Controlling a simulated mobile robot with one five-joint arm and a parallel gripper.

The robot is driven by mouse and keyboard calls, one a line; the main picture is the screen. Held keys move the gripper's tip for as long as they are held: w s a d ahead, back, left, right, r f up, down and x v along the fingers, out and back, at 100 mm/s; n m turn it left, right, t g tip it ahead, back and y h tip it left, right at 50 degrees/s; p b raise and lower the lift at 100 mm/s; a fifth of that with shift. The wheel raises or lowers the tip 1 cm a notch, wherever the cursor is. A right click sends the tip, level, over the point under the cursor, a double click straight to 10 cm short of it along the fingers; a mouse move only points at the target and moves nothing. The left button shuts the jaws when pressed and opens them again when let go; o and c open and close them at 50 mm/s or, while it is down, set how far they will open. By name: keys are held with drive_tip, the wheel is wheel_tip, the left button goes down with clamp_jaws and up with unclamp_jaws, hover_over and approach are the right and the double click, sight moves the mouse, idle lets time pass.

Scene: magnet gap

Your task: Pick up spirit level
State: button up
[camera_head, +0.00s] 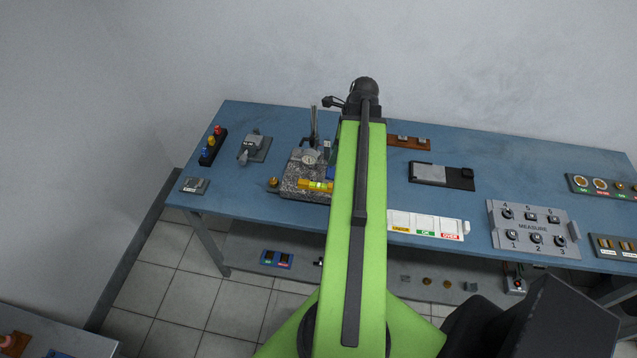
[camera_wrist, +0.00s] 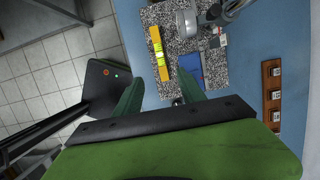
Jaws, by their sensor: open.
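The spirit level (camera_head: 314,185) is a yellow bar with a bright green vial. In the head view it lies along the front part of a speckled granite plate (camera_head: 303,168). In the wrist view the spirit level (camera_wrist: 158,52) lies near the left edge of the granite plate (camera_wrist: 182,50), running roughly up and down the picture. My gripper (camera_wrist: 160,78) is open and empty, its two dark green fingers apart. The level's near end shows between and beyond the fingertips. How high the fingers are above it I cannot tell. In the head view my arm hides the gripper.
A dial gauge stand (camera_head: 313,140) rises from the plate. A blue block (camera_wrist: 190,67) lies right of the level in the wrist view. The blue bench (camera_head: 270,125) also holds a grey vise (camera_head: 253,148), a tricolour sorting tray (camera_head: 425,225) and a MEASURE panel (camera_head: 533,228).

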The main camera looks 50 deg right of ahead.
drive_tip(key=b, duration=1.2)
hover_over(319, 185)
drive_tip(key=s+d, duration=0.1)
drive_tip(key=s, duration=0.1)
wheel_tip(319, 185, down, 12)
drive_tip(key=shift+w+d+r, duration=0.1)
drive_tip(key=shift+d+r, duration=0.05)
drive_tip(key=shift+r, duration=0.1)
drive_tip(key=shift+w+f, duration=0.15)
drive_tip(key=shift+f, duration=0.2)
drive_tip(key=shift+r, duration=0.1)
drive_tip(key=b+x, duration=0.5)
drive_tip(key=shift+w, duration=0.1)
clamp_jaws()
